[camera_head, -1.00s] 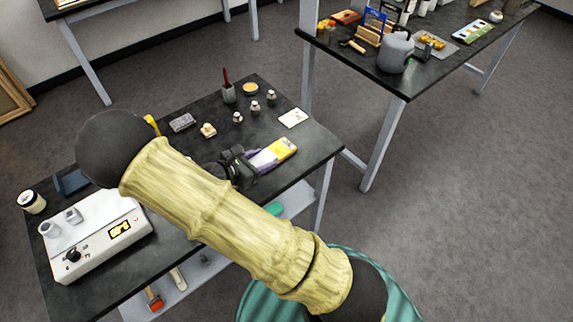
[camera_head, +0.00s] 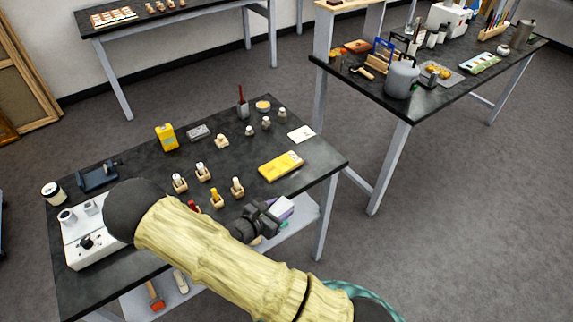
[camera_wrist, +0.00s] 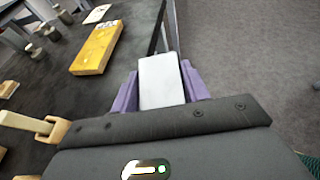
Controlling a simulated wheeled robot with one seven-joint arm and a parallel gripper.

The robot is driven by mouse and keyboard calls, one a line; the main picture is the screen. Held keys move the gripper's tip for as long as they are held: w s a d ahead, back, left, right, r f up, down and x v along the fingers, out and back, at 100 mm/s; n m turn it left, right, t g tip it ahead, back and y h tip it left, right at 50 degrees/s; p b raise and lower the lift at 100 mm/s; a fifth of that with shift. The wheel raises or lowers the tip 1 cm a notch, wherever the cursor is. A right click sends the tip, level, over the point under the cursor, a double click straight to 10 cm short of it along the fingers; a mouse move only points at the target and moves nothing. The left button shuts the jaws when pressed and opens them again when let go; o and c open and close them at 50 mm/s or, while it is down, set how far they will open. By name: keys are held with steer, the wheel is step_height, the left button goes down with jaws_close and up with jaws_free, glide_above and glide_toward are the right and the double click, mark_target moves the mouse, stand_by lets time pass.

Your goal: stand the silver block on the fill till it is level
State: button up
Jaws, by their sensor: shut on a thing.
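The pale silver block (camera_wrist: 161,80) is held between the purple fingers of my gripper (camera_wrist: 163,88) in the wrist view. In the head view my gripper (camera_head: 278,211) appears at the table's front edge, with the block (camera_head: 285,204) small and partly hidden by the fingers. The yellow gilt fragment (camera_head: 281,166) lies flat on the dark table, beyond and apart from the block. It also shows in the wrist view (camera_wrist: 96,50), up and left of the block. A small pale patch shows at its far end; I cannot tell whether this is the fill.
On the dark table (camera_head: 120,162) stand several small wooden-based pieces (camera_head: 204,172), a yellow box (camera_head: 166,137), a grey block (camera_head: 198,132) and a white device (camera_head: 85,242). A white card (camera_head: 301,134) lies behind the fragment. Open floor is at right.

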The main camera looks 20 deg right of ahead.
step_height(320, 180, down, 7)
steer(key=s+d+n+t+y, duration=0.1)
steer(key=s, duration=0.1)
steer(key=shift+f, duration=0.2)
steer(key=shift+d, duration=0.1)
